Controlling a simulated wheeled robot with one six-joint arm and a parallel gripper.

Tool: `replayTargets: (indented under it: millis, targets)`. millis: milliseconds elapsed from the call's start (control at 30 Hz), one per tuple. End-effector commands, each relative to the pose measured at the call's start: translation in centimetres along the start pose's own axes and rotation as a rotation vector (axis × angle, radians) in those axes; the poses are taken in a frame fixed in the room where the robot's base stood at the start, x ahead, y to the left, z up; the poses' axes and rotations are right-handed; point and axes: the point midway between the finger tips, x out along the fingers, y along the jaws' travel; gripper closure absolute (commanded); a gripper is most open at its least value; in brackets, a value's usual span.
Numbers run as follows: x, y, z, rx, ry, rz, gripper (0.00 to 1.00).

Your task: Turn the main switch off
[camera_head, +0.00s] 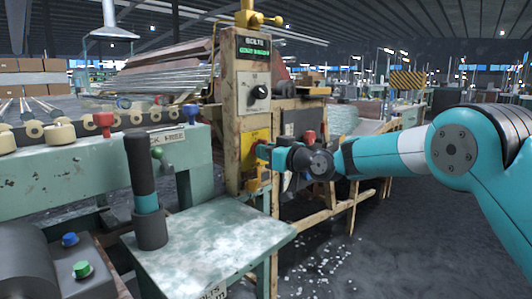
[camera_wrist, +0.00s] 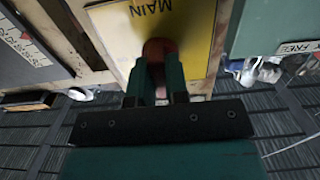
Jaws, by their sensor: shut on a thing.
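The main switch is a dark red knob (camera_wrist: 160,46) on a yellow plate (camera_wrist: 205,22) marked MAIN, which appears upside down in the wrist view. In the head view the yellow plate (camera_head: 257,136) is on the worn cream post, and my gripper hides most of the switch. My gripper (camera_wrist: 161,62) is shut on the red knob, with one green finger on each side of it. In the head view my gripper (camera_head: 264,154) reaches the post from the right. The knob's exact angle cannot be told.
Higher on the post (camera_head: 231,110) are a black rotary knob (camera_head: 260,92) and a lit green display (camera_head: 254,48). A pale green table (camera_head: 210,236) with a dark upright cylinder (camera_head: 141,165) stands in front. Open floor (camera_head: 345,255) lies to its right.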

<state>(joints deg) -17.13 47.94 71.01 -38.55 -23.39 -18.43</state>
Motion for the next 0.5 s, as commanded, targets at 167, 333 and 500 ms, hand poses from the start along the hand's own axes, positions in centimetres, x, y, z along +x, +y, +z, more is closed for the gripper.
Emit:
replayTargets:
  millis: [167, 333, 500]
  targets:
    - [0.00, -0.05, 0.02, -0.002, -0.001, -0.001, 0.65]
    - [0.00, -0.03, 0.01, -0.001, -0.001, -0.001, 0.60]
    - [-0.18, 0.00, -0.01, 0.000, -0.001, 0.000, 0.60]
